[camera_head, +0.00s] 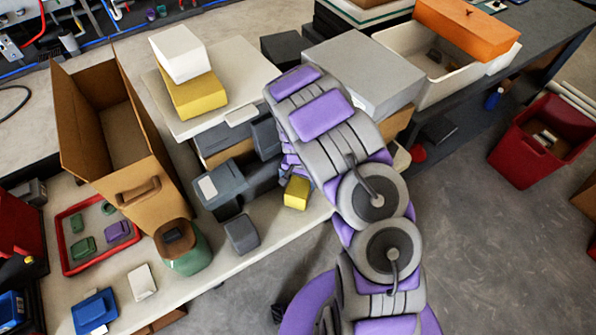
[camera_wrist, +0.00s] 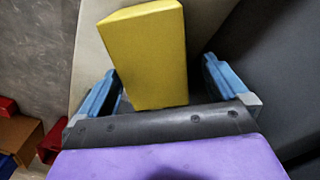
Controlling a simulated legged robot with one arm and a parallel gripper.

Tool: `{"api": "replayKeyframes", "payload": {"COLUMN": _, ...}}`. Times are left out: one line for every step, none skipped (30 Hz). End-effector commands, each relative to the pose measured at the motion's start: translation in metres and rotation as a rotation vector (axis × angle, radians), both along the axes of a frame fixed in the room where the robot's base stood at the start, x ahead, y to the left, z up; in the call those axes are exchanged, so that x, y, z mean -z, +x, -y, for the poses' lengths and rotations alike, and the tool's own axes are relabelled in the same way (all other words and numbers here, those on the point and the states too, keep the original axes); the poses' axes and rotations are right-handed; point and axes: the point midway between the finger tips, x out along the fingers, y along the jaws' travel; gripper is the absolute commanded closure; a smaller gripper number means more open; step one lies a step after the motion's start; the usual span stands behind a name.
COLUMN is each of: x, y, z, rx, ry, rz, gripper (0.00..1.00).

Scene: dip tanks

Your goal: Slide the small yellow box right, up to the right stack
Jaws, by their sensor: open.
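The small yellow box (camera_head: 296,193) lies on the pale tabletop (camera_head: 262,238) near its front edge, partly behind my arm. In the wrist view the yellow box (camera_wrist: 148,50) lies between the two blue fingers of my gripper (camera_wrist: 160,68). The fingers are spread, with a gap on each side of the box. In the head view my arm mostly hides the gripper. The right stack, topped by a large grey box (camera_head: 366,72), stands behind my arm; its lower part is mostly hidden, so its gap to the yellow box cannot be told.
Left of the small box stand dark grey bins (camera_head: 222,187) and a small grey block (camera_head: 242,234). Behind them, a stack carries a larger yellow box (camera_head: 196,97) under a white one (camera_head: 179,54). A dark wall (camera_wrist: 280,70) fills the wrist view's right side.

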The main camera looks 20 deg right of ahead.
Motion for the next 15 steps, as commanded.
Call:
{"api": "replayKeyframes", "payload": {"x": 0.011, "y": -0.001, "z": 0.002, "rx": 0.003, "ry": 0.003, "rz": -0.004, "gripper": 0.00}}
{"api": "replayKeyframes", "payload": {"x": 0.016, "y": -0.001, "z": 0.002, "rx": 0.003, "ry": 0.003, "rz": -0.005, "gripper": 0.00}}
{"api": "replayKeyframes", "payload": {"x": 0.021, "y": -0.002, "z": 0.003, "rx": 0.003, "ry": 0.004, "rz": -0.004, "gripper": 0.00}}
{"api": "replayKeyframes", "payload": {"x": 0.025, "y": -0.001, "z": 0.003, "rx": 0.002, "ry": 0.004, "rz": -0.004, "gripper": 0.00}}
{"api": "replayKeyframes", "payload": {"x": 0.028, "y": -0.001, "z": 0.003, "rx": 0.002, "ry": 0.004, "rz": -0.004, "gripper": 0.00}}
{"api": "replayKeyframes", "payload": {"x": 0.032, "y": -0.001, "z": 0.003, "rx": 0.002, "ry": 0.003, "rz": -0.004, "gripper": 0.00}}
{"api": "replayKeyframes", "payload": {"x": 0.035, "y": -0.001, "z": 0.002, "rx": 0.002, "ry": 0.003, "rz": -0.004, "gripper": 0.00}}
{"api": "replayKeyframes", "payload": {"x": 0.038, "y": -0.001, "z": 0.001, "rx": 0.002, "ry": 0.001, "rz": -0.004, "gripper": 0.00}}
{"api": "replayKeyframes", "payload": {"x": 0.041, "y": -0.002, "z": 0.000, "rx": 0.003, "ry": 0.001, "rz": -0.004, "gripper": 0.00}}
{"api": "replayKeyframes", "payload": {"x": 0.042, "y": -0.002, "z": 0.000, "rx": 0.003, "ry": 0.001, "rz": -0.004, "gripper": 0.00}}
{"api": "replayKeyframes", "payload": {"x": 0.044, "y": -0.002, "z": 0.000, "rx": 0.003, "ry": 0.000, "rz": -0.004, "gripper": 0.00}}
{"api": "replayKeyframes", "payload": {"x": 0.045, "y": -0.002, "z": -0.001, "rx": 0.003, "ry": 0.000, "rz": -0.004, "gripper": 0.00}}
{"api": "replayKeyframes", "payload": {"x": 0.046, "y": -0.002, "z": -0.001, "rx": 0.003, "ry": -0.001, "rz": -0.004, "gripper": 0.00}}
{"api": "replayKeyframes", "payload": {"x": 0.046, "y": -0.002, "z": -0.002, "rx": 0.003, "ry": -0.001, "rz": -0.003, "gripper": 0.00}}
{"api": "replayKeyframes", "payload": {"x": 0.046, "y": -0.001, "z": -0.002, "rx": 0.003, "ry": -0.002, "rz": -0.002, "gripper": 0.00}}
